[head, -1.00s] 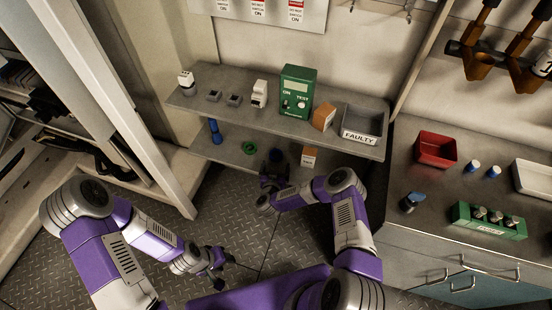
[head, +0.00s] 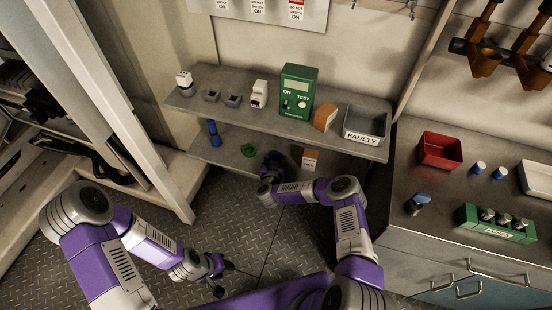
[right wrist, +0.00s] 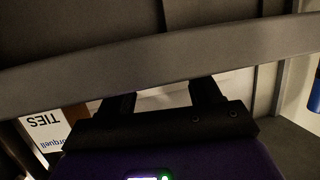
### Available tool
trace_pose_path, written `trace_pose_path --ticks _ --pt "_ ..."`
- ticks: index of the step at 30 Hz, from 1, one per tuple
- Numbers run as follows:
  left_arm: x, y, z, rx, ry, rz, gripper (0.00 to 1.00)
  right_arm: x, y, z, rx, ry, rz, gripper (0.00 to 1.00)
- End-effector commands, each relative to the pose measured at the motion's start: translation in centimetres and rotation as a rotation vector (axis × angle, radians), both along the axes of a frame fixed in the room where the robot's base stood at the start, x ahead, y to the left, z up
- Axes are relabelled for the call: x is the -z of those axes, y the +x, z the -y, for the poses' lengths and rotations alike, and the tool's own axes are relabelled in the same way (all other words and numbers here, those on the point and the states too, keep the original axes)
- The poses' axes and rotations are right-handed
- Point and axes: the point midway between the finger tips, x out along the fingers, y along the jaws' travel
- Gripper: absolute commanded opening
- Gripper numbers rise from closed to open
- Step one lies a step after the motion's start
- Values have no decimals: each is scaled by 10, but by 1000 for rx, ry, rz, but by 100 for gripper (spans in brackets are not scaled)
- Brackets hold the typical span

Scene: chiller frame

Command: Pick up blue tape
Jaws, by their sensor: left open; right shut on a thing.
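The blue tape (head: 276,156) is a small dark roll on the lower shelf, mostly hidden by my right gripper. My right gripper (head: 272,164) reaches in under the upper shelf and is shut on the tape. In the right wrist view, the upper shelf's edge crosses in front of the gripper fingers (right wrist: 163,98), and what lies between their tips is hidden. My left gripper (head: 222,276) is open and empty, low above the floor at the left.
On the lower shelf (head: 235,160) a green tape roll (head: 248,150) and a blue bottle-like thing (head: 214,133) stand left of the gripper. An orange-and-white ties box (head: 310,160) stands close at its right. The upper shelf (head: 205,105) is close overhead.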

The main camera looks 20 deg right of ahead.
Motion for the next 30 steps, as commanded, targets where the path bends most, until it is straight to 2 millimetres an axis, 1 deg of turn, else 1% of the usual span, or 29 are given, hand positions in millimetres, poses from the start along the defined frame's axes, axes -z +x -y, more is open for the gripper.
trace_pose_path --ticks 1,2,3,8,11,14,18,21,24,27,30 --pt "0 0 0 0 0 0 43 0 0 0 0 0 0 39" --pt "0 0 0 0 0 0 43 0 0 0 0 0 0 35" --pt "0 0 0 0 0 0 43 0 0 0 0 0 0 33" --pt "0 0 0 0 0 0 43 0 0 0 0 0 0 33" --pt "-3 0 0 0 0 0 43 -6 0 0 -1 0 1 33" --pt "-11 0 0 0 0 0 43 -21 1 0 -1 -2 3 33" --pt "-25 0 0 0 0 0 43 -52 1 0 -2 -2 4 33" --pt "-34 0 0 0 0 0 43 -72 1 0 -3 -3 3 33" --pt "-40 0 0 0 0 0 43 -87 1 0 -1 -2 3 33" --pt "-43 0 0 0 0 0 43 -96 0 0 0 -2 1 33" --pt "-44 0 0 0 0 0 43 -100 0 0 0 -1 1 33"
